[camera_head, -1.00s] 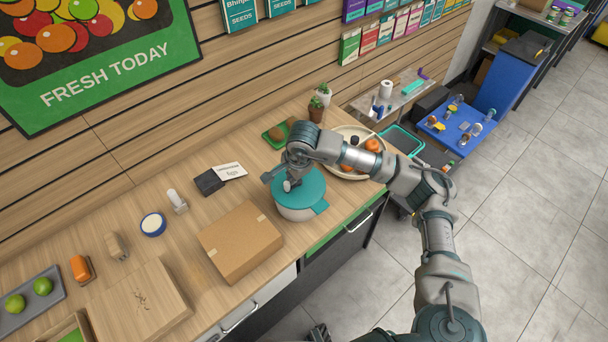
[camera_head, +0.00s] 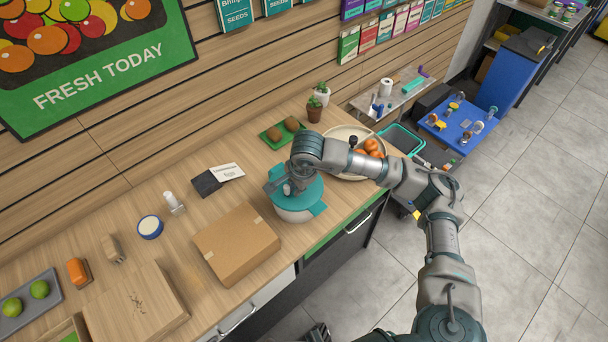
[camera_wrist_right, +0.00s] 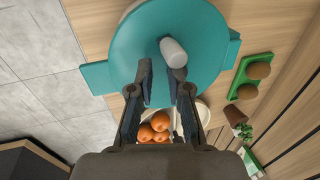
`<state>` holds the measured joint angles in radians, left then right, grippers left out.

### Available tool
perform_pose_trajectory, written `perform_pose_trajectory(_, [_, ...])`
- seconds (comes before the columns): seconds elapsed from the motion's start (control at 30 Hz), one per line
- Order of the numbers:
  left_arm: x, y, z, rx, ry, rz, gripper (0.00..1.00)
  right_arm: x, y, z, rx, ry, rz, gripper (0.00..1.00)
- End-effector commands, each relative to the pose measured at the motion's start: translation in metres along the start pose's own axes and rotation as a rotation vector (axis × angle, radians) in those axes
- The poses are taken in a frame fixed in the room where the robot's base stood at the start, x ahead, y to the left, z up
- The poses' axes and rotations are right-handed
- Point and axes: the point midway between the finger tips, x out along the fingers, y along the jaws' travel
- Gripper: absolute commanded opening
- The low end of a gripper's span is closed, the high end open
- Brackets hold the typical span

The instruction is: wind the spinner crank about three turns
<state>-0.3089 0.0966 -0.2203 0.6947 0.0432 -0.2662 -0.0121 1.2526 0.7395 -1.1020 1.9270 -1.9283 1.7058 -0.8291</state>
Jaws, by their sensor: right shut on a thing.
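The spinner (camera_head: 297,213) is a pale bowl with a teal lid, near the counter's front edge. In the right wrist view its teal lid (camera_wrist_right: 207,30) fills the top middle, with a tab on each side. The crank knob (camera_wrist_right: 173,51) is a short white-grey cylinder standing above the lid. My right gripper (camera_wrist_right: 165,78) is shut on this knob, with its dark fingers on either side of it. In the head view the right gripper (camera_head: 288,188) is over the lid and its wrist hides most of the crank. A small dark part of mine at the bottom edge may be my left gripper (camera_head: 318,334).
A cardboard box (camera_head: 235,243) stands just left of the spinner. A plate (camera_head: 340,133) with oranges (camera_head: 369,150) is to its right, under my forearm. Behind are a green tray (camera_head: 270,142) with brown fruit and a potted plant (camera_head: 314,112). A dark block (camera_head: 206,184) lies back left.

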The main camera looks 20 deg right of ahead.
Motion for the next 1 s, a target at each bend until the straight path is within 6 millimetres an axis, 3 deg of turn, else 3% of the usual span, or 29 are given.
perform_pose_trajectory(0.03, [0.0, 0.0, 0.0, 0.0, 0.0, 0.0, 0.0, -0.002, 0.003, 0.013, -0.028, -0.029, 0.003, 0.0])
perform_pose_trajectory(0.47, [0.001, 0.001, 0.0, 0.001, -0.002, -0.002, 0.0, -0.009, 0.01, 0.003, -0.023, -0.027, -0.001, 0.0])
perform_pose_trajectory(0.83, [0.014, 0.005, 0.003, 0.0, -0.012, -0.008, 0.0, 0.001, 0.019, -0.04, -0.01, -0.03, 0.001, 0.0])
perform_pose_trajectory(1.0, [0.017, 0.004, 0.004, 0.001, -0.013, -0.006, 0.0, -0.001, 0.019, -0.046, -0.012, -0.029, 0.0, 0.0])
